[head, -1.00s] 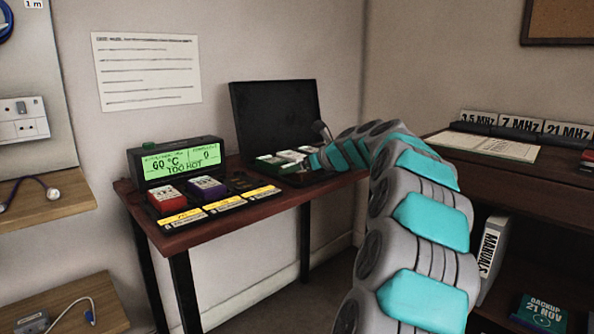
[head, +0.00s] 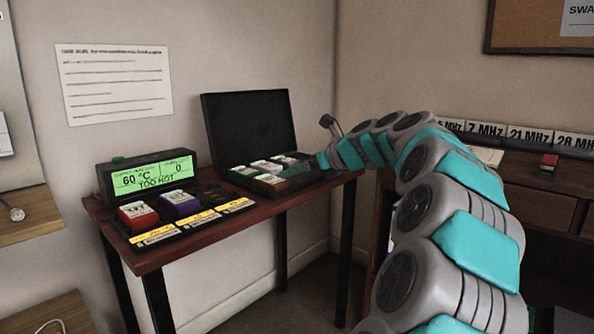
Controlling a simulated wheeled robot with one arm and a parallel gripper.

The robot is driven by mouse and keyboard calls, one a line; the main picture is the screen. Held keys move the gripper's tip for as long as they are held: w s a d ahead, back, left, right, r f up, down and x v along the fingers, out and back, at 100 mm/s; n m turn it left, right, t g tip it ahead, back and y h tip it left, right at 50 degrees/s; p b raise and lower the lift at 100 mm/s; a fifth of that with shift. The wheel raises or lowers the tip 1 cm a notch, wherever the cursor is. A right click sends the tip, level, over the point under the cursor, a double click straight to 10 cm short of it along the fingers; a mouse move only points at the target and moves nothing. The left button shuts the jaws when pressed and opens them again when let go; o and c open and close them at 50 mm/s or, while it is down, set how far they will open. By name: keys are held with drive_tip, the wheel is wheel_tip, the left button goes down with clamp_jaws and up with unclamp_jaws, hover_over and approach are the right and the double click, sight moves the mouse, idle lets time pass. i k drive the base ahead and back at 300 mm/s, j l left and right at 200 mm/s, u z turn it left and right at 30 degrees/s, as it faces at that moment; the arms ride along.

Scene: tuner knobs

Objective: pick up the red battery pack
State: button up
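A red battery pack (head: 138,216) with a pale label on top sits in the left slot of the charger (head: 190,228) on the table at the left. A purple pack (head: 180,204) sits in the slot beside it, and the right slot looks empty. A small red block (head: 549,163) lies on the right-hand desk; I cannot tell whether it is a pack too. My arm curls up from the lower right, and its far end, with my gripper (head: 322,161), is by the right edge of the open case. The fingers are too small and hidden to read. My gripper is apart from the red pack.
The open black case (head: 248,132) holds several packs with pale tops. The wooden table (head: 190,241) has a narrow front edge. Frequency signs (head: 529,137) stand along the right desk (head: 500,180).

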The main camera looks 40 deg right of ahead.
sight(136, 215)
drive_tip(key=j+z, duration=0.25)
drive_tip(key=j, duration=0.2)
drive_tip(key=k+j+z, duration=0.1)
drive_tip(key=j+z, duration=0.2)
drive_tip(key=k+j+z, duration=0.1)
drive_tip(key=j+z, duration=0.15)
drive_tip(key=j, duration=0.3)
drive_tip(key=k+j+z, duration=0.1)
drive_tip(key=j+z, duration=0.15)
drive_tip(key=j, duration=0.15)
